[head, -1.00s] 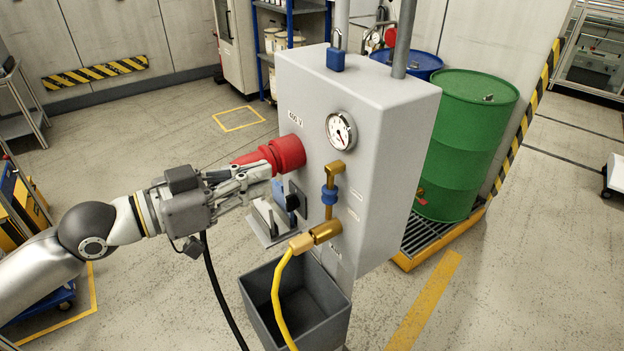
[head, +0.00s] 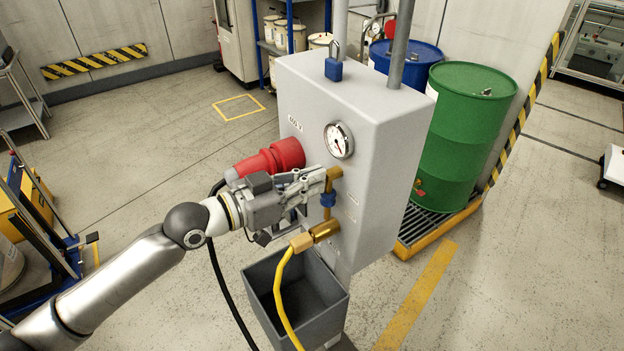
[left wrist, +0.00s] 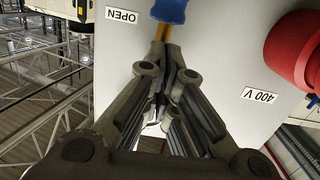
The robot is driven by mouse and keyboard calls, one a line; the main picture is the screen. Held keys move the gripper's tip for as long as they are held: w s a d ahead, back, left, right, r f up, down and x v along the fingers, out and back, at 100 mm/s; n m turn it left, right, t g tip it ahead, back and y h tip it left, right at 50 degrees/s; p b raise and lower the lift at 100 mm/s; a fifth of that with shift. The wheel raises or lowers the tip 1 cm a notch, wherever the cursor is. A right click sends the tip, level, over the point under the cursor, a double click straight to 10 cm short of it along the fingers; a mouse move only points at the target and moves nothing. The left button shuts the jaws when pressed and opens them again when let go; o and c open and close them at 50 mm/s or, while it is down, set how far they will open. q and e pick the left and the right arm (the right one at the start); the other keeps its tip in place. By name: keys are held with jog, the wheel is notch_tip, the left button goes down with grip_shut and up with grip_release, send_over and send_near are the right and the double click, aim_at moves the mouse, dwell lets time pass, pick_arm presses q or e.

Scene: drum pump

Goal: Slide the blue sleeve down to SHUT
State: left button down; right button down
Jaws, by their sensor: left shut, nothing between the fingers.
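The blue sleeve (head: 328,199) sits around the thin vertical brass pipe (head: 327,213) on the front of the grey box (head: 375,150). My left gripper (head: 332,178) is shut and empty, with its fingertips at the pipe just above the sleeve. In the left wrist view, which is upside down, the sleeve (left wrist: 170,10) shows beyond the fingertips (left wrist: 164,55), beside the OPEN label (left wrist: 122,15). A short stretch of pipe shows between fingertips and sleeve. I cannot tell whether the fingers touch the pipe. My right gripper is not in view.
A red plug (head: 270,160) with a black cable sits just behind my gripper. A brass fitting (head: 324,231) with a yellow hose (head: 279,290) is below the sleeve, above a grey bin (head: 335,310). A gauge (head: 339,140) is above. A green drum (head: 465,135) stands right.

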aim_at(328, 197)
pick_arm(q)
jog(key=shift+f, duration=0.6)
jog(key=shift+f, duration=0.1)
notch_tip(328, 197, down, 4)
jog(key=b, duration=0.3)
jog(key=shift+r+b, duration=0.25)
jog(key=shift+b, duration=0.05)
